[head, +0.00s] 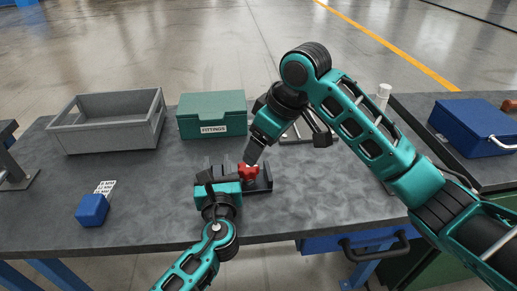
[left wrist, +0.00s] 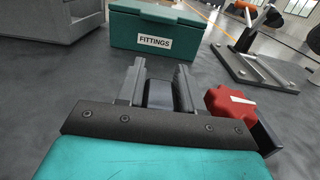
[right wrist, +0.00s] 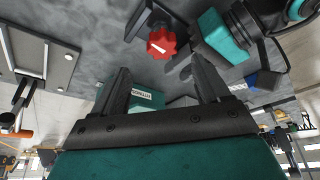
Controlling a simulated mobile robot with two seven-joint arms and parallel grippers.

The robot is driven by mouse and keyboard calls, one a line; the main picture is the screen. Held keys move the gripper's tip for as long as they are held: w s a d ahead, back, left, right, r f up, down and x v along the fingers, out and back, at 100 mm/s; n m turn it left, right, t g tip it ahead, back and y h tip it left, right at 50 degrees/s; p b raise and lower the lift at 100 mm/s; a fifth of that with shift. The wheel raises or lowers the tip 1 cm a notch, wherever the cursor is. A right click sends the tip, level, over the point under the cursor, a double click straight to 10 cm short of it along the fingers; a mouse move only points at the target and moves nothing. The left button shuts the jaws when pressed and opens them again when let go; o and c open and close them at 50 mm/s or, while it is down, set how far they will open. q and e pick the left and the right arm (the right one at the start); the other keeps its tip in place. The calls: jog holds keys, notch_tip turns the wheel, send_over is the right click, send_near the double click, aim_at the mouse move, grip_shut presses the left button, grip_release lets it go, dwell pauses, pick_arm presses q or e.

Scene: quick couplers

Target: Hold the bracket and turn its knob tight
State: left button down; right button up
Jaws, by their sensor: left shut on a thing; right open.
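The bracket (head: 263,184) is a dark part on the table, with a red lobed knob (head: 249,172) that bears a white pointer mark. In the left wrist view the knob (left wrist: 231,106) is just right of my fingers, and a dark block of the bracket (left wrist: 160,96) sits between them. My left gripper (head: 221,173) is shut on the bracket. My right gripper (head: 252,158) comes down from above, close over the knob. In the right wrist view my right gripper (right wrist: 163,75) is open, with the knob (right wrist: 161,41) just beyond its fingertips, between their lines.
A grey open bin (head: 108,122) and a green FITTINGS box (head: 212,115) stand behind. A blue block (head: 92,210) lies at left beside a printed label (head: 105,187). A flat plate with an upright post stands behind the bracket. A blue case (head: 474,128) is at far right.

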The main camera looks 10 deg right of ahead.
aim_at(248, 170)
jog(key=w+d+r+n+g+y, duration=0.1)
jog(key=w+d+r+n+g, duration=0.2)
jog(key=n, duration=0.7)
jog(key=shift+g, duration=0.3)
jog(key=x, duration=0.3)
jog(key=a+x, duration=0.1)
jog(key=x, duration=0.7)
jog(key=shift+a+r, duration=0.1)
jog(key=shift+a, duration=0.2)
jog(key=c, duration=1)
